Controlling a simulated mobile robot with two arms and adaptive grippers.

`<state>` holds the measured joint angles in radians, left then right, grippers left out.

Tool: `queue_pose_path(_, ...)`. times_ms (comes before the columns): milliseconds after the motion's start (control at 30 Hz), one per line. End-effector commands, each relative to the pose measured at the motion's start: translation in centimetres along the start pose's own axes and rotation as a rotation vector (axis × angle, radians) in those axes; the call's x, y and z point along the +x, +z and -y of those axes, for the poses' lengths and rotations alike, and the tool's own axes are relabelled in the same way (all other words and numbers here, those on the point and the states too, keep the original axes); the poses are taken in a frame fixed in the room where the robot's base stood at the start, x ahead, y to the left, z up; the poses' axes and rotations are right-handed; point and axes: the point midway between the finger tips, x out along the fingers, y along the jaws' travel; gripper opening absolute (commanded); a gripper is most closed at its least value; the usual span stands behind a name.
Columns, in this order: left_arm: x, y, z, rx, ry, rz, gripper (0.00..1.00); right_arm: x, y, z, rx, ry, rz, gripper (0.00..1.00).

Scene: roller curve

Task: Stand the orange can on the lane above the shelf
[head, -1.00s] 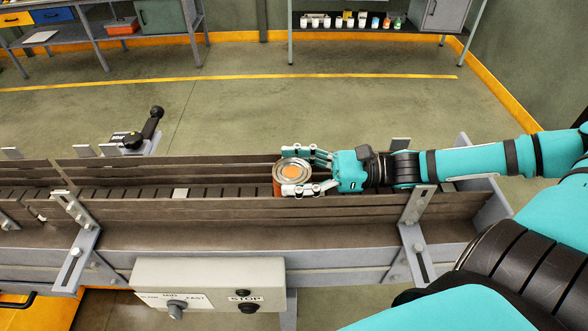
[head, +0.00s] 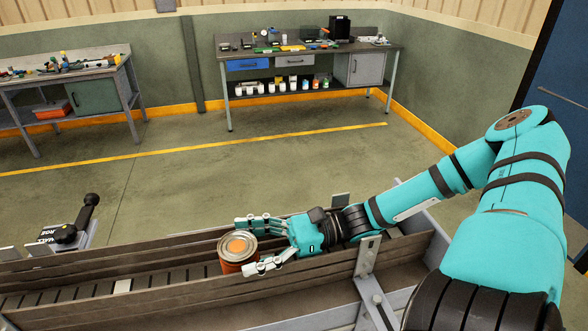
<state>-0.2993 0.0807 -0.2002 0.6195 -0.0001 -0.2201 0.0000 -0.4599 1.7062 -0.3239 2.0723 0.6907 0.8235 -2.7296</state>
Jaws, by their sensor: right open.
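The orange can (head: 238,254) stands upright in the conveyor lane (head: 170,280), between its two side rails. Its top is silver-rimmed with an orange centre. My right gripper (head: 254,246) is at the can's right side, with one finger at the far side and one at the near side. The fingers are spread open; I cannot tell whether they touch the can. The can's lower part is hidden by the near rail. The shelf (head: 340,88) under the back workbench holds several small containers. My left gripper is not in view.
A black-handled device (head: 72,225) is mounted beyond the far rail at left. A metal bracket (head: 368,262) stands by my right arm. Another workbench (head: 65,85) is at the back left. The floor between conveyor and benches is clear.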

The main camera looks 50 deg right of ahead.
Motion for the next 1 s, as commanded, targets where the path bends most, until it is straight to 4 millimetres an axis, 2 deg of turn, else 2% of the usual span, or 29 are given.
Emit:
queue_pose_path(267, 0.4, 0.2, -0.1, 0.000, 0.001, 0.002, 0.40, -2.9, 0.1, 0.5, -0.013, -0.016, -0.001, 0.79)
queue_pose_path(500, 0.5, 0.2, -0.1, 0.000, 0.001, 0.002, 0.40, -6.8, 0.1, 0.4, -0.012, -0.018, -0.002, 0.79)
queue_pose_path(700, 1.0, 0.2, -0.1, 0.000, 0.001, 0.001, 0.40, -9.4, 0.1, 0.3, -0.011, -0.018, -0.001, 0.79)
queue_pose_path(1000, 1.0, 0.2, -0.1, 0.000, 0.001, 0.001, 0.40, -10.2, 0.2, 0.2, -0.009, -0.017, 0.000, 0.79)
